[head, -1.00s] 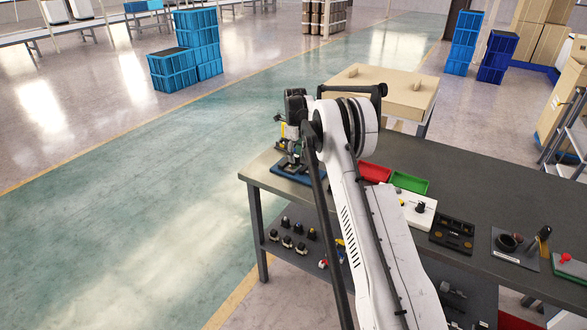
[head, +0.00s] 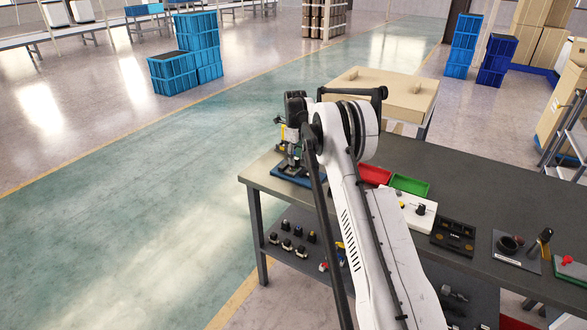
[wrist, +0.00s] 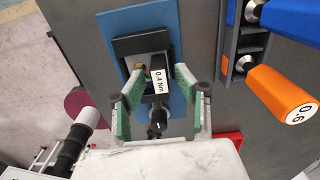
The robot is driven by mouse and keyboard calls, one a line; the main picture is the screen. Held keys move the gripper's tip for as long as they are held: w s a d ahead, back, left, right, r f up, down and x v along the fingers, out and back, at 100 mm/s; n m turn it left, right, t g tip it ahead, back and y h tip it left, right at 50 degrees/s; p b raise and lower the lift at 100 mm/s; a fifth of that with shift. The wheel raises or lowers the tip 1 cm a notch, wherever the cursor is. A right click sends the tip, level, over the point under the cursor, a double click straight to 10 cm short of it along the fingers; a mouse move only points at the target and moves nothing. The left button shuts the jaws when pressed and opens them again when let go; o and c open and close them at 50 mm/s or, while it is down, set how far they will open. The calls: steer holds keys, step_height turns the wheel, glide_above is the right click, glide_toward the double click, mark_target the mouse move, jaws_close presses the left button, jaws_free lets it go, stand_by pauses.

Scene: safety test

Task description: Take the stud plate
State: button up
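My gripper (wrist: 159,75) is open in the wrist view, its two green-padded fingers apart over a blue mat (wrist: 115,22). Between and just beyond the fingertips is a black plate-like fixture (wrist: 124,47) with a small brass-coloured stud or part and a black piece labelled "0.4 Nm" (wrist: 158,82). A black knob-like part (wrist: 156,118) lies nearer the palm. I cannot tell for certain which part is the stud plate, or whether the fingers touch anything. In the head view my gripper (head: 291,160) is small, low over the blue mat (head: 310,181) at the table's left end.
An orange-handled driver marked 0.6 (wrist: 280,92) and a blue-handled one (wrist: 292,22) stand in a rack right of the fingers. On the grey table (head: 480,180) are a red bin (head: 375,174), a green bin (head: 410,184) and a black box (head: 453,235). A cardboard box stands behind.

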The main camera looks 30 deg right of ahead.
mark_target(296, 158)
jaws_close()
steer(key=shift+r, duration=0.15)
steer(key=shift+r+p, duration=0.8)
steer(key=shift+r, duration=2.35)
steer(key=shift+d, duration=0.1)
